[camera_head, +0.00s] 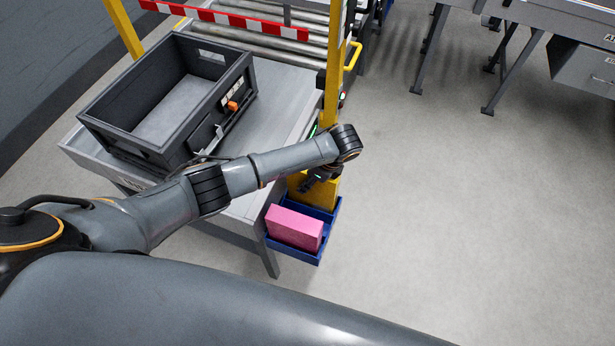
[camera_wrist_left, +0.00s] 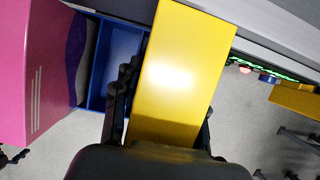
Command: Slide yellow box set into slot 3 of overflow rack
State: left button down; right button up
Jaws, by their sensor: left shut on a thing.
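The yellow box (camera_wrist_left: 181,70) fills the middle of the left wrist view, between the dark fingers of my left gripper (camera_wrist_left: 160,115). In the head view my left gripper (camera_head: 318,179) is at the end of the arm, over the back part of the blue overflow rack (camera_head: 292,252). The yellow box (camera_head: 327,195) is partly hidden there by the gripper. The rack also shows in the left wrist view (camera_wrist_left: 97,62), with a divider and an empty-looking space beside the box. Whether the box's lower end is inside a slot cannot be told. My right gripper is not in view.
A pink box (camera_head: 294,228) stands in the front part of the rack. A grey table (camera_head: 280,120) left of the rack holds a dark open crate (camera_head: 165,145). A yellow post (camera_head: 335,65) rises behind the gripper.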

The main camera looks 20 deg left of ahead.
pick_arm(q)
jog(key=shift+f+b, duration=1.05)
jog(key=shift+f, duration=0.7)
jog(key=c, duration=0.7)
grip_release()
jog(key=o, duration=0.4)
jog(key=shift+r, duration=0.1)
